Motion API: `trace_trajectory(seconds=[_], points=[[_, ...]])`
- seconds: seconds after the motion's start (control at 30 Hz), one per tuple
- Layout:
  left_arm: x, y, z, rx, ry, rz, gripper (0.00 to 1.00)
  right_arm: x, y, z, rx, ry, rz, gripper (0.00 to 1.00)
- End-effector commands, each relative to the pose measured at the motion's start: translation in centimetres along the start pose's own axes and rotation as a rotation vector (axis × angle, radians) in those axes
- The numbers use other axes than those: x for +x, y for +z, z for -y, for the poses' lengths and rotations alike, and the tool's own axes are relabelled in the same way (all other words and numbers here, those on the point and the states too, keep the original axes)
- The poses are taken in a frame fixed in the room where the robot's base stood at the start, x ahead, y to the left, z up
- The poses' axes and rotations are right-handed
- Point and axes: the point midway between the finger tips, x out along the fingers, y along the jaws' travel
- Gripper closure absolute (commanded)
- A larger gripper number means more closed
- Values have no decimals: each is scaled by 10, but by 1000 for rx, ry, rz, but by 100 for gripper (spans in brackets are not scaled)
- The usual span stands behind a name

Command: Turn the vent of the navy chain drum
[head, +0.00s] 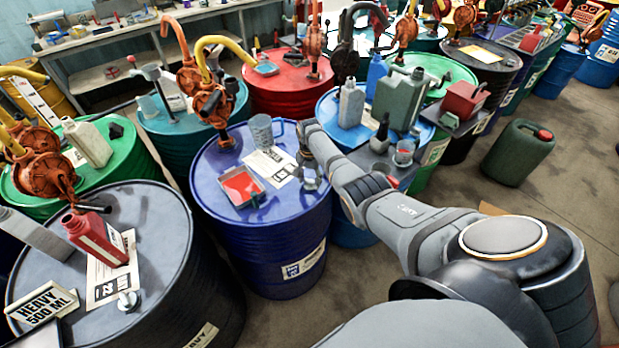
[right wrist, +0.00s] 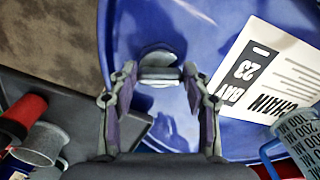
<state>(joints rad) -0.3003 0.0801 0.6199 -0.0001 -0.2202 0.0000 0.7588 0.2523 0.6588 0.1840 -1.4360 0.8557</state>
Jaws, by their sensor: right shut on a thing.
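The navy chain drum (head: 222,190) stands in the middle of the head view. The vent (right wrist: 158,62) is a small pale metal cap near the drum's rim. My right gripper (right wrist: 160,78) is shut on the vent, one finger at each side of it. In the head view the right gripper (head: 310,172) reaches over the right side of the drum top and partly hides the vent. My left gripper is not in view.
On the navy drum top stand a clear measuring jug (head: 261,131) and a tray of red liquid (head: 241,186). A grey stand (right wrist: 60,110) with cups is beside the drum. A black drum (head: 165,270) with a red bottle (head: 95,237) is at left. Floor shows at lower right.

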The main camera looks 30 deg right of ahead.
Motion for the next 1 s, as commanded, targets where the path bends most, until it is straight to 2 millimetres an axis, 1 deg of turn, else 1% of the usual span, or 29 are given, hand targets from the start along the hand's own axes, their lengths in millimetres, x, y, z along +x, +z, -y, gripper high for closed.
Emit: trace_trajectory(seconds=[0.3, 0.77, 0.8, 0.97, 1.0], points=[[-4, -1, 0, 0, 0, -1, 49, 0, 0, 0, 91, 1, 0, 83], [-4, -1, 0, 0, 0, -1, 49, 0, 0, 0, 104, 1, 0, 83], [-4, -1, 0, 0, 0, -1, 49, 0, 0, 0, 104, 1, 0, 50], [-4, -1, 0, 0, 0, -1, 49, 0, 0, 0, 103, 1, 0, 28], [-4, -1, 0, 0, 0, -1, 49, 0, 0, 0, 103, 1, 0, 28]])
